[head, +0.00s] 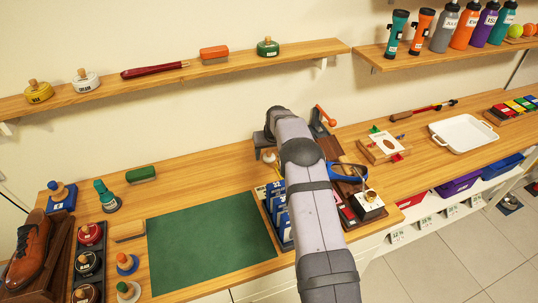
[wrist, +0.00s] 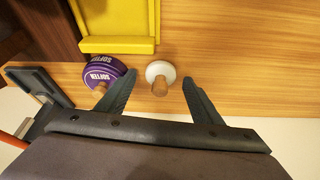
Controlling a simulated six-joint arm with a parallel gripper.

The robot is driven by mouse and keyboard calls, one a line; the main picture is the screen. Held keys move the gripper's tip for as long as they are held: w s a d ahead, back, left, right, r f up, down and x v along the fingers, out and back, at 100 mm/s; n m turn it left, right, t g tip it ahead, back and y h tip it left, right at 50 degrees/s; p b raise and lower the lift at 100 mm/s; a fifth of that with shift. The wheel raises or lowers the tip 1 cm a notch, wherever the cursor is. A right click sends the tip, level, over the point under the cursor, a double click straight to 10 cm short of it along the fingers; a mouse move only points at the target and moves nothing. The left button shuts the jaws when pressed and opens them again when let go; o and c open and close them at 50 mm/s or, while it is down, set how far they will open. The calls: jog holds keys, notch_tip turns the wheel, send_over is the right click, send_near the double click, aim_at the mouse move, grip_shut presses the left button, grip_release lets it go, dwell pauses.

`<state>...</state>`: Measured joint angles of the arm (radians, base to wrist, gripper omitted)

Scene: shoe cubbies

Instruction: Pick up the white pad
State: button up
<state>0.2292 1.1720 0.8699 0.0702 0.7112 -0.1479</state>
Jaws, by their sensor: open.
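The white pad (wrist: 153,67) is a small white disc with a wooden knob, standing on the wooden bench top in the wrist view. My gripper (wrist: 158,77) is open. Its two dark fingers reach toward the pad, with their tips to the left and right of it and clear gaps on both sides. The jaws hold nothing.
A purple pad marked SOFTEN (wrist: 103,72) sits close to the left finger. A yellow tray (wrist: 120,44) lies beyond it. A dark clamp with an orange handle (head: 325,115) stands by the arm. A similar labelled white pad (head: 85,82) sits on the wall shelf. Bench right of the pad is clear.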

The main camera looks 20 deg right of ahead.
aim_at(270, 151)
jog(key=c, duration=1.2)
jog(key=shift+r, duration=0.1)
notch_tip(270, 151, up, 10)
jog(key=b, duration=0.3)
jog(key=shift+o, duration=0.9)
